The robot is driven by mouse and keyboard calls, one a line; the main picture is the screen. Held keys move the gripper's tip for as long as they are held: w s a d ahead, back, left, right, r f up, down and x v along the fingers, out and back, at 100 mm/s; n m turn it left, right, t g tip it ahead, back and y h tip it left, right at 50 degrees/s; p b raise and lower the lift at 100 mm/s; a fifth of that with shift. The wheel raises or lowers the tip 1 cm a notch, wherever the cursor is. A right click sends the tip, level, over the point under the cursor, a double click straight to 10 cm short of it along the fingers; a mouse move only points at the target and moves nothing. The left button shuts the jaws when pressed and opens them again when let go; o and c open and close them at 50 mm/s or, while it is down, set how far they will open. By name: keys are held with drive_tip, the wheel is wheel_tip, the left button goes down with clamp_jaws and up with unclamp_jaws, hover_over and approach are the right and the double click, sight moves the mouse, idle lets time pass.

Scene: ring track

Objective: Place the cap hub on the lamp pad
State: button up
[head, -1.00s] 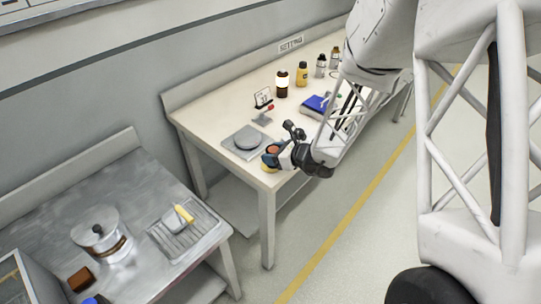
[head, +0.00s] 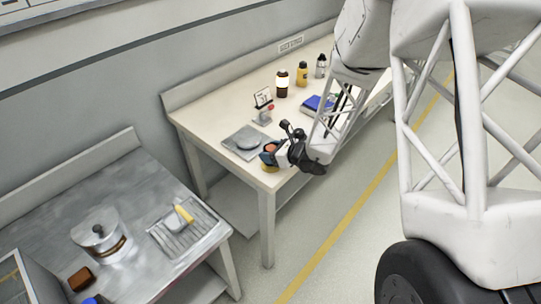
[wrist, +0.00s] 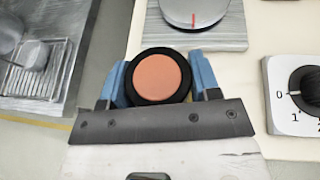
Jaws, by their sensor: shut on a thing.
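My gripper (wrist: 158,85) is shut on a round black-rimmed piece with an orange top (wrist: 157,77), which I take for the cap hub. Its blue fingers press on both sides. In the head view my gripper (head: 270,153) is at the near-left corner of the cream table, and the orange top shows between the fingers. Something yellow (head: 267,168) shows just below the fingers; I cannot tell whether it belongs to the held piece. A grey square plate with a round disc (head: 245,143) lies just beyond the gripper. I cannot tell which thing is the lamp pad.
The plate (wrist: 236,36) shows ahead in the wrist view, with a numbered dial (wrist: 303,88) at right. Behind stand a glowing lamp (head: 282,83), a yellow bottle (head: 302,74) and a small sign (head: 263,97). A metal table (head: 140,240) with a pot stands at left.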

drive_tip(key=shift+f, duration=0.8)
drive_tip(key=shift+f, duration=0.15)
drive_tip(key=o, duration=1.1)
drive_tip(key=shift+r, duration=0.2)
drive_tip(key=v, duration=1.2)
